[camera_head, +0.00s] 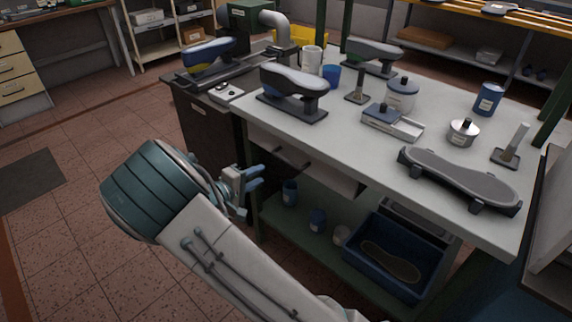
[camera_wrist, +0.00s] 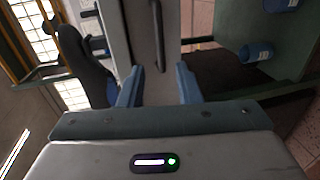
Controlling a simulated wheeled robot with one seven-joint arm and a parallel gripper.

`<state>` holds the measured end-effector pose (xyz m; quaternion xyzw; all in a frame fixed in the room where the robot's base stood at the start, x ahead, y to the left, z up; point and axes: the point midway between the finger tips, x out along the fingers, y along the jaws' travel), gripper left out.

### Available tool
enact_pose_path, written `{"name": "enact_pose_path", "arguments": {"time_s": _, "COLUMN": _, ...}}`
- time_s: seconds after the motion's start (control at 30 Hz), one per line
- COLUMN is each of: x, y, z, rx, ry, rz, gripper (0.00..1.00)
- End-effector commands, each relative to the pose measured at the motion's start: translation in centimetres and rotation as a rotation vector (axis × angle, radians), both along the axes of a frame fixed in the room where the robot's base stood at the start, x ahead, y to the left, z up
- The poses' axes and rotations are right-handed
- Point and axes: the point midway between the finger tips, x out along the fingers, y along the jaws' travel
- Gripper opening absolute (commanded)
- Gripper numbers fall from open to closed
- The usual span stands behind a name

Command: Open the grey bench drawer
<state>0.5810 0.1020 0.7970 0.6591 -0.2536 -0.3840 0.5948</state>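The grey bench drawer (camera_head: 325,178) is a pale front just under the bench top, and it looks closed. It carries dark bar handles in the head view. In the wrist view the drawer front (camera_wrist: 117,30) fills the upper middle, with one dark bar handle (camera_wrist: 157,35) running up and down the picture. My gripper (camera_head: 260,177) has blue fingers and is at the left end of the bench, in front of the drawer side. In the wrist view my gripper (camera_wrist: 158,82) is open and empty, and the handle lies ahead between the fingers' lines, not clasped.
The lower shelf (camera_head: 275,212) holds blue tins and a blue crate (camera_head: 350,255). A dark cabinet (camera_head: 205,130) stands to the left. The tiled floor in front is clear.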

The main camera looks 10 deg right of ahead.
Motion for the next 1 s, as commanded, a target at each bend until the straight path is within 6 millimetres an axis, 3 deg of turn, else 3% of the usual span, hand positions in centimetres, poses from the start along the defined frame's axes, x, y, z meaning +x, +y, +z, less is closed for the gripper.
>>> {"name": "enact_pose_path", "arguments": {"time_s": 0.6, "x": 6.4, "y": -9.0, "z": -2.3, "rx": 0.000, "ry": 0.002, "rz": -0.004, "gripper": 0.31}}
{"name": "enact_pose_path", "arguments": {"time_s": 1.0, "x": 7.7, "y": -10.7, "z": -2.8, "rx": 0.001, "ry": 0.001, "rz": -0.001, "gripper": 0.31}}
